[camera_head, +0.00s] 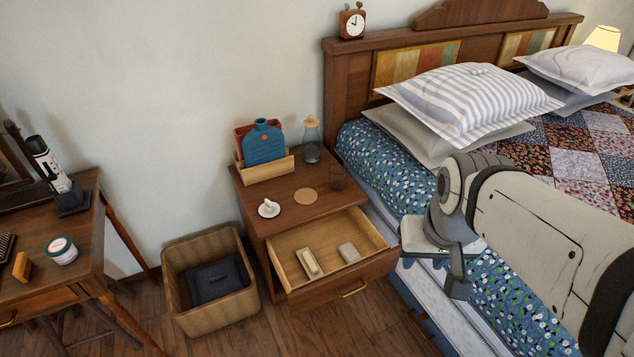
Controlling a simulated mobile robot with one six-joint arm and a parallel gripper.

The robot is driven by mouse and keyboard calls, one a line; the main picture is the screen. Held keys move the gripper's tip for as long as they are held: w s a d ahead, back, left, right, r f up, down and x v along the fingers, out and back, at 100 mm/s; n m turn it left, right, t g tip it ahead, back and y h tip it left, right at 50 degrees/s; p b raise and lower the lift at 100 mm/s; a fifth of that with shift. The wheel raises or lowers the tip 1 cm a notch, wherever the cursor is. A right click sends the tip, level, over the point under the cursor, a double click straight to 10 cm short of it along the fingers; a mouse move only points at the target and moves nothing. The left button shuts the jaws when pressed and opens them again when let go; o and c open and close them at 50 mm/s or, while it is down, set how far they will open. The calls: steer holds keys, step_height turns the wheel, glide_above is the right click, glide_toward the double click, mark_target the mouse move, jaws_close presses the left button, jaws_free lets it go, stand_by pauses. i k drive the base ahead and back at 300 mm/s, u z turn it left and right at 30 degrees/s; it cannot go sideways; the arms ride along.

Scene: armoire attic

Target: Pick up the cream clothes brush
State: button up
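A long cream block that looks like the cream clothes brush (308,262) lies in the open nightstand drawer (288,244), left of its middle. A shorter grey-beige block (349,252) lies to its right in the drawer, apart from it. My gripper (455,272) is at the right, over the side of the bed. It is clear of the drawer and touches neither block. My arm's wrist partly covers it, and its fingers are too unclear to show whether they are open.
The nightstand top (285,205) holds a letter holder, a glass bottle, a cup, a coaster and a small white dish. A wicker basket (208,315) stands left of the drawer. The bed (395,165) is close on the right. A desk (75,240) stands at the far left.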

mark_target(310, 264)
steer(key=i, duration=0.9)
